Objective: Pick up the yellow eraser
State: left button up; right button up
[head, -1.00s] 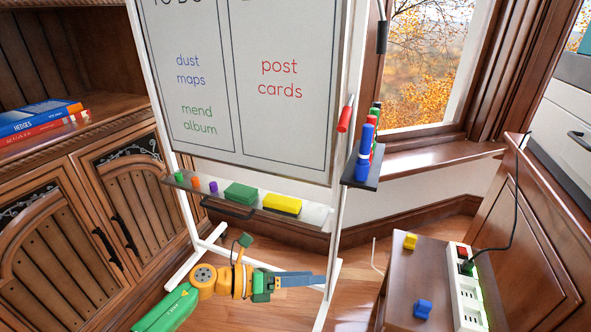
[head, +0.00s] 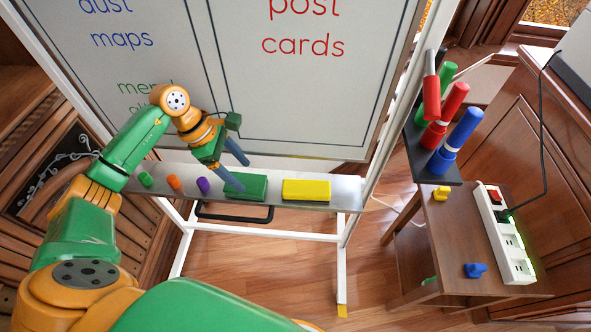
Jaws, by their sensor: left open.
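The yellow eraser (head: 306,190) lies on the whiteboard's metal tray (head: 335,203), right of the green eraser (head: 250,187). My left gripper (head: 236,170) is open and empty. Its two fingers point down and right, in front of the board and by the green eraser, partly covering that eraser's left end. The gripper is to the left of the yellow eraser and apart from it. Whether a finger touches the green eraser I cannot tell. My right gripper is not in view.
Green, orange and purple (head: 203,185) pieces lie on the tray's left part. A black handle (head: 235,217) hangs below. Upright markers (head: 459,138) stand on a dark side shelf at right. A small table (head: 450,235) holds a power strip (head: 503,235) and yellow and blue pieces.

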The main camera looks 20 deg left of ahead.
pick_arm(q)
jog(key=shift+w, duration=0.2)
jog(key=p, duration=0.3)
send_over(302, 187)
jog(key=a, duration=0.2)
jog(key=shift+s+a+r, duration=0.1)
jog(key=shift+s+a, duration=0.05)
jog(key=shift+s, duration=0.2)
jog(key=b+x, duration=0.1)
jog(key=x, duration=0.4)
jog(key=c, duration=1.1)
notch_tip(302, 187, up, 3)
jog(key=shift+w+a+r, duration=0.1)
jog(key=shift+r, duration=0.1)
jog(key=shift+c, duration=0.2)
jog(key=s+d+r, duration=0.8)
jog(key=d+r, duration=0.1)
jog(key=d, duration=0.2)
jog(key=shift+s+d+r+p, duration=0.2)
jog(key=shift+s+r+p, duration=0.05)
jog(key=shift+r+p, duration=0.1)
